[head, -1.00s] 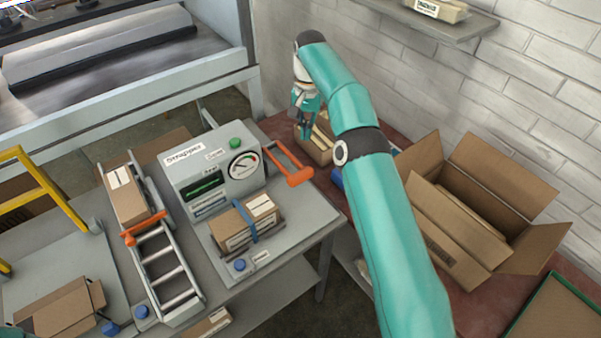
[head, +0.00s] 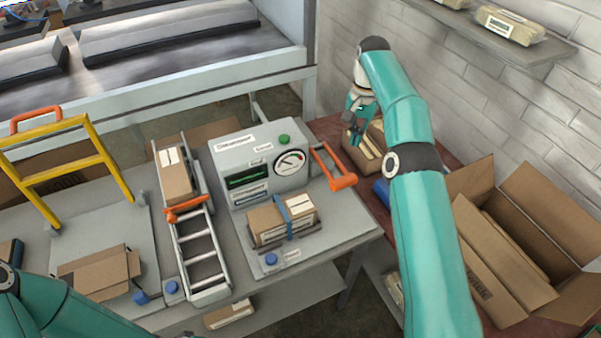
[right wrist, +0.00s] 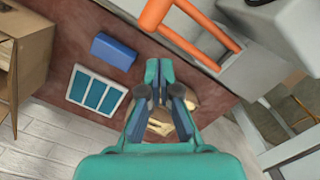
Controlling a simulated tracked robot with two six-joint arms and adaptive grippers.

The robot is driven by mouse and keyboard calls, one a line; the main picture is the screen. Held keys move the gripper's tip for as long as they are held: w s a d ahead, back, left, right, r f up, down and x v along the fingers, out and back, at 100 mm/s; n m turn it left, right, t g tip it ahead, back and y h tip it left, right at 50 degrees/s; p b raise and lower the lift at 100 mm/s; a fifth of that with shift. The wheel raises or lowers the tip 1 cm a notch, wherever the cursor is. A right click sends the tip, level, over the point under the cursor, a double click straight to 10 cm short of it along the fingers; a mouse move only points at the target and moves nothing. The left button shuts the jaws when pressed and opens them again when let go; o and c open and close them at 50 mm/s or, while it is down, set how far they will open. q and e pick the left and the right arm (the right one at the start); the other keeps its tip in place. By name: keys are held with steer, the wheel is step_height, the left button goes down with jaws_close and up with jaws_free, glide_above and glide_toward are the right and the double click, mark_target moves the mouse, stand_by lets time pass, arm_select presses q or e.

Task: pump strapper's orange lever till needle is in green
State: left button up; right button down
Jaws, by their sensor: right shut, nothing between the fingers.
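The grey strapper (head: 230,160) stands on a grey bench in the head view. Its orange lever (head: 343,182) sticks out on its right side, and the lever also shows at the top of the right wrist view (right wrist: 190,35). The round gauge (head: 289,164) is on the strapper's front. Its needle is too small to read surely. My right gripper (head: 354,128) is behind and right of the lever, apart from it. In the right wrist view its fingers (right wrist: 159,72) are together and empty. My left arm shows at the lower left, its gripper out of view.
A strapped box (head: 268,224) sits in front of the strapper. A small open carton (head: 367,150) is below my right gripper, and a large open carton (head: 495,260) stands further right. A blue block (right wrist: 114,50) lies on the reddish table. A brick wall (head: 450,90) is behind.

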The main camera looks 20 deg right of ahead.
mark_target(345, 177)
stand_by(0.6)
steer(key=f, duration=0.1)
steer(key=a+f+p, duration=0.1)
steer(key=f, duration=0.1)
steer(key=shift+w+a+f, duration=0.35)
steer(key=s+r+p, duration=0.1)
steer(key=s+a+r+p, duration=0.1)
steer(key=s, duration=0.1)
steer(key=shift+s+a+p, duration=0.1)
steer(key=shift+p, duration=0.2)
steer(key=shift+r, duration=0.15)
steer(key=f+b, duration=0.7)
steer(key=shift+s+a, duration=0.15)
steer(key=shift+a, duration=0.05)
